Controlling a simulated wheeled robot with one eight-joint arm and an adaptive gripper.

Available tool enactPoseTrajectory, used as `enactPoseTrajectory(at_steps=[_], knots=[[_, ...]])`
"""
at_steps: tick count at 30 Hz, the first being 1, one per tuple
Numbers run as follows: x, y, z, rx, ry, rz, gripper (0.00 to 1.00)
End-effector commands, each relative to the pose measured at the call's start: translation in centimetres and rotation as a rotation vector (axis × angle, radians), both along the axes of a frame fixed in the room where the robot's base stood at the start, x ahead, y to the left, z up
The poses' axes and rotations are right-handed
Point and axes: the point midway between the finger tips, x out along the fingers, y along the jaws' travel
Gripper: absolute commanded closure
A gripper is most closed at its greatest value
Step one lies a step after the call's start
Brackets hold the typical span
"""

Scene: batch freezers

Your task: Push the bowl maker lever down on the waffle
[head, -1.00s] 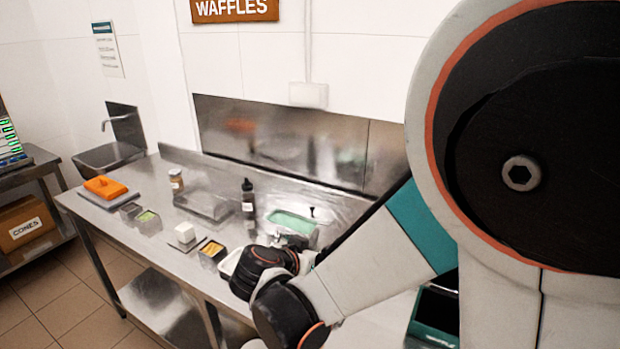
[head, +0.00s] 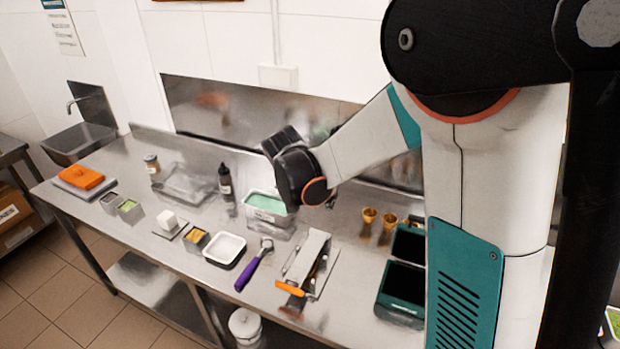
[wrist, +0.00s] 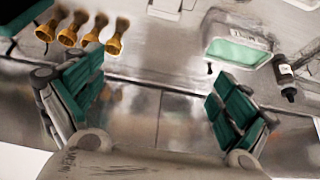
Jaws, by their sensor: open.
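The bowl maker (head: 306,258) is a steel press on the counter, in the lower middle of the head view. Its lever ends in an orange grip (head: 290,288) at the near side; I cannot make out its exact angle. I cannot clearly see a waffle in it. My gripper (head: 284,140) is raised above the back of the counter, behind and apart from the bowl maker. In the wrist view my gripper (wrist: 155,85) has its two green-padded fingers wide apart with nothing between them.
A purple-handled scoop (head: 254,264) and a white tray (head: 225,248) lie left of the bowl maker. A green-filled tub (head: 268,204), a dark bottle (head: 225,180) and several golden cones (wrist: 75,28) stand behind. A dark open box (head: 402,290) is at right.

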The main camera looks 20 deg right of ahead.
Motion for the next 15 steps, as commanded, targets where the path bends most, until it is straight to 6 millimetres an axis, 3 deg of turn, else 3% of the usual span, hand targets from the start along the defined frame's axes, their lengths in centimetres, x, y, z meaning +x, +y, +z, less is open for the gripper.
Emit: enactPoseTrajectory(at_steps=[6,15], knots=[[1.18,-1.25,0.62,0.050,0.050,-0.002,0.05],[1.35,-1.36,0.52,0.058,0.058,0.000,0.05]])
